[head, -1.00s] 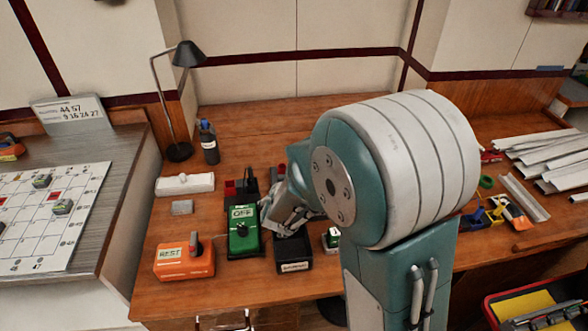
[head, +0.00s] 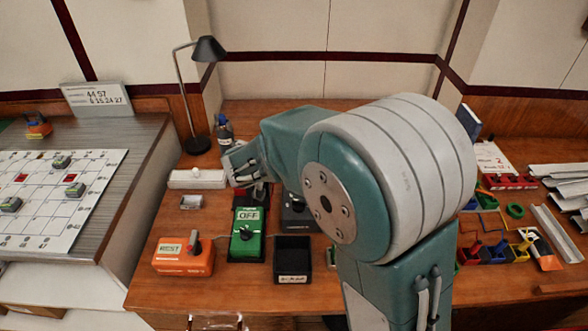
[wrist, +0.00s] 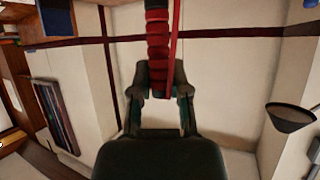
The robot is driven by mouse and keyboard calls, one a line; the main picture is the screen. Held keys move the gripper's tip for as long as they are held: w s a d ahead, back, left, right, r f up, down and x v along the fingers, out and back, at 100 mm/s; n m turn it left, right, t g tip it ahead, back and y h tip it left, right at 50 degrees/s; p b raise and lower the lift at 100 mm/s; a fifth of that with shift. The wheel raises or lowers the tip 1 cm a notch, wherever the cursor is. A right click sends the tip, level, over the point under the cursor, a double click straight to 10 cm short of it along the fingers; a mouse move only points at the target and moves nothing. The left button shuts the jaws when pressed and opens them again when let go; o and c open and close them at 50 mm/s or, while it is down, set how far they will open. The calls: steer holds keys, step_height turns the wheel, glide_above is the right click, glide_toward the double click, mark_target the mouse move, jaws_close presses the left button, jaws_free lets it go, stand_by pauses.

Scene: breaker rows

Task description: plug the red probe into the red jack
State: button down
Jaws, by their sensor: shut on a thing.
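My gripper (head: 236,168) is shut on the red probe. The probe's ribbed red handle (wrist: 157,42) stands between the fingers (wrist: 160,88) in the wrist view, with a red lead beside it. The probe's tip is not visible there. In the head view my gripper is raised behind the green meter (head: 247,236), which reads OFF. A small dark red part (head: 262,191) shows just under and behind the gripper, partly hidden; I cannot tell whether it is the red jack.
An open black box (head: 293,262) is right of the meter, and an orange device (head: 183,257) left of it. A white power strip (head: 197,178), a bottle (head: 225,131) and a lamp (head: 208,50) are near my gripper. Pale strips and coloured parts lie at the right.

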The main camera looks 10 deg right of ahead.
steer(key=w+d+f, duration=0.2)
steer(key=w+f, duration=0.1)
steer(key=f, duration=0.1)
steer(key=w+d+f, duration=0.1)
steer(key=w+f, duration=0.3)
steer(key=w+d+f, duration=0.2)
steer(key=w+f, duration=0.2)
steer(key=shift+w+d+f, duration=0.1)
steer(key=shift+d+f, duration=0.2)
steer(key=shift+a+f, duration=0.1)
steer(key=shift+f, duration=0.05)
steer(key=c, duration=0.6)
jaws_free()
steer(key=shift+r, duration=0.2)
